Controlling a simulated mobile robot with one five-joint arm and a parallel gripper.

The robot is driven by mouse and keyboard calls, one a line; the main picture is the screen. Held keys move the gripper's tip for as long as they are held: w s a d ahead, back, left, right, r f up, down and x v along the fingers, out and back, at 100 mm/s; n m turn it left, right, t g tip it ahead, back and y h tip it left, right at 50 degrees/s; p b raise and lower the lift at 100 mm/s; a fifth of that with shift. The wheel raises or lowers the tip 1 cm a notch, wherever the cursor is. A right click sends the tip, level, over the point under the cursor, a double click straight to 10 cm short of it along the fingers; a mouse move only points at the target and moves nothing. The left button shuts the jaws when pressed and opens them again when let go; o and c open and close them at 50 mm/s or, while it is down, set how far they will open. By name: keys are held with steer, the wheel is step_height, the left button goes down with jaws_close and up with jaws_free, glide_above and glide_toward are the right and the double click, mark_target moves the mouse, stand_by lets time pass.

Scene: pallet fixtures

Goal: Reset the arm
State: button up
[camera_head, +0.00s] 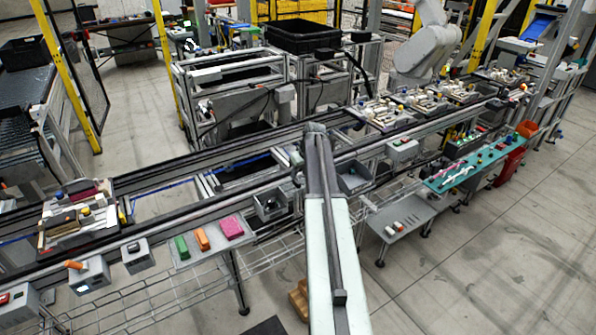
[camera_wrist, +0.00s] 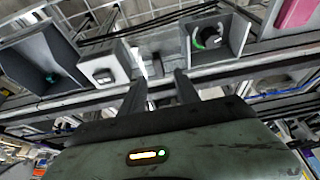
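My arm (camera_head: 325,230) reaches up from the bottom middle of the head view and ends over the conveyor line. The gripper itself cannot be made out there, hidden at the arm's far end. In the wrist view my gripper (camera_wrist: 160,88) shows its two dark fingers apart, with nothing between them. Beyond the fingers are a grey box with white buttons (camera_wrist: 103,76) and a grey bin with a green-ringed round part (camera_wrist: 208,38) in it. I see no contact between the fingers and these.
The conveyor rail (camera_head: 180,226) crosses the head view. A loaded pallet fixture (camera_head: 78,238) sits at left; several more stand at upper right. Green (camera_head: 181,247), orange (camera_head: 202,239) and pink (camera_head: 231,228) blocks lie on a front shelf. A teal board (camera_head: 470,168) is at right. Lower right floor is clear.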

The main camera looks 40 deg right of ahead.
steer(key=shift+v, duration=0.85)
